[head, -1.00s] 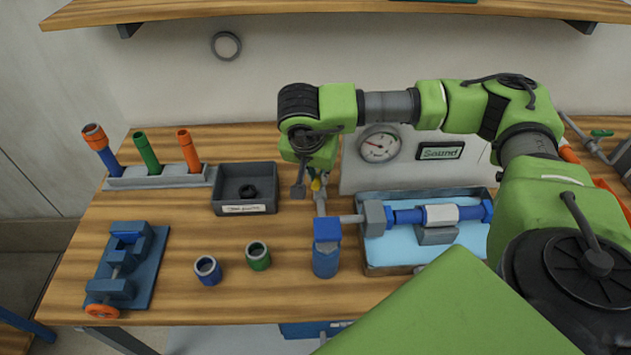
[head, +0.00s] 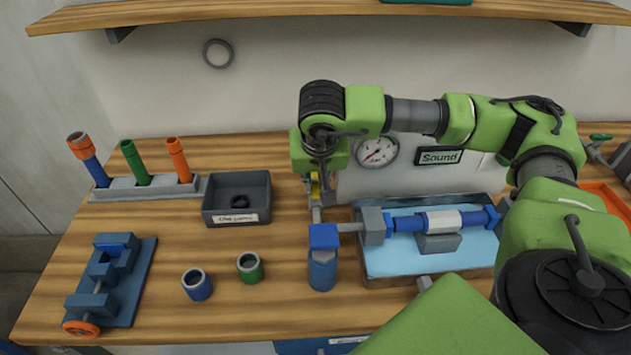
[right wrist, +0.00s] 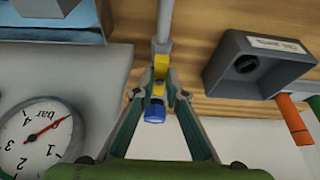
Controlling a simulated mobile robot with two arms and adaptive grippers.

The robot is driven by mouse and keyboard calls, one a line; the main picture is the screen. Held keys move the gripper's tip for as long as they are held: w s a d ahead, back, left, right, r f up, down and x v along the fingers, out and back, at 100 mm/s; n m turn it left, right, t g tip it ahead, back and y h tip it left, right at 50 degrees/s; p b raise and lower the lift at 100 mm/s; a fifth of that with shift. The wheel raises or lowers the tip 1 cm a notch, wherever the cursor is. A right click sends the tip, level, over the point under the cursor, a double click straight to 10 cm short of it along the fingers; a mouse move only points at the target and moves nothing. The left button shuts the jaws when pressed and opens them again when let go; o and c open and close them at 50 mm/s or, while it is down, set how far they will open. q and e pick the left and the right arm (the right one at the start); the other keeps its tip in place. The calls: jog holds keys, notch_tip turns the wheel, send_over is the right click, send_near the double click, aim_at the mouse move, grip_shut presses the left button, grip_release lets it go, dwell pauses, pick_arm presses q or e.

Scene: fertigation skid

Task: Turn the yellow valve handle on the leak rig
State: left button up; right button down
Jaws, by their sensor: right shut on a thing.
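The yellow valve handle (head: 315,188) sits on a grey pipe behind the blue pump-like fitting (head: 323,258) of the leak rig. In the right wrist view the yellow handle (right wrist: 160,68) has a blue end (right wrist: 155,113) below it. My right gripper (right wrist: 159,94) has its two fingers closed in on both sides of the yellow handle. In the head view my right gripper (head: 318,180) comes down from above and partly hides the handle. The pressure gauge (head: 377,151) with a red needle stands just right of it. My left gripper is not in view.
The blue water tray (head: 380,275) holds a blue pipe (head: 408,223) right of the valve. A dark bin (head: 235,215) stands left, with a pipe rack (head: 150,190) beyond. Blue and green rings (head: 250,267) and a blue vise (head: 112,285) lie in front. A shelf (head: 300,10) hangs above.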

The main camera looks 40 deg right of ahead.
jog(key=c, duration=2)
grip_release()
jog(key=shift+c, duration=0.2)
jog(key=v, duration=1.2)
jog(key=shift+a+r, duration=0.1)
jog(key=shift+r, duration=0.05)
